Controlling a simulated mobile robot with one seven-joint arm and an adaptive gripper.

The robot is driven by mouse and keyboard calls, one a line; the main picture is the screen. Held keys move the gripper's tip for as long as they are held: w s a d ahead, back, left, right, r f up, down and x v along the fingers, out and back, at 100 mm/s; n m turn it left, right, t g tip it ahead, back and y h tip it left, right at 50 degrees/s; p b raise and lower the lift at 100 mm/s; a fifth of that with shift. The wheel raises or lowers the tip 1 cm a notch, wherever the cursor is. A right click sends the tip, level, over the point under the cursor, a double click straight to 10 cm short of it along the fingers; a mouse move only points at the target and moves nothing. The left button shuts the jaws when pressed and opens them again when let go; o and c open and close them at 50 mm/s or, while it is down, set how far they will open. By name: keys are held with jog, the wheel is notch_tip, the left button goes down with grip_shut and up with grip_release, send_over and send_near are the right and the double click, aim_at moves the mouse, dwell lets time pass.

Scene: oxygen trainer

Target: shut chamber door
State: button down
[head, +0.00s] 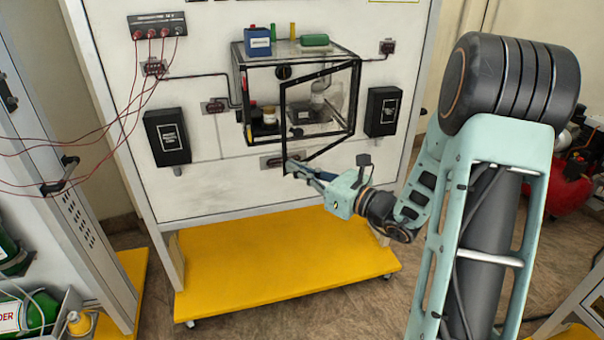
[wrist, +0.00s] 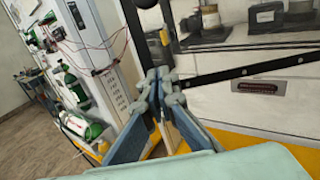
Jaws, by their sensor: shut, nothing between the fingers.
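The chamber (head: 240,75) is a clear box with dark edges on the white panel. Its door (head: 319,155), a black-framed clear pane, stands partly open. The door joins the chamber at the right side, and its free left edge swings out toward me. My gripper (head: 291,165) is shut and empty, at the door's lower free corner. In the wrist view, the gripper's closed fingers (wrist: 161,80) overlap the corner where the door's lower bar (wrist: 240,71) meets its upright bar. I cannot tell whether they touch it. Jars and a dark device (head: 310,115) show inside the chamber.
A blue container (head: 258,42) and a green one (head: 314,40) stand on the chamber. Black boxes (head: 167,137) (head: 383,111) flank it on the panel. A yellow base (head: 270,265) lies below. Red cables (head: 120,110) hang at the left.

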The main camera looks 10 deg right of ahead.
jog(key=w+d+b+x, duration=0.1)
jog(key=b+x, duration=0.2)
jog(key=x, duration=0.9)
jog(key=shift+w+d, duration=0.15)
jog(key=shift+w, duration=0.15)
jog(key=shift+s, duration=0.1)
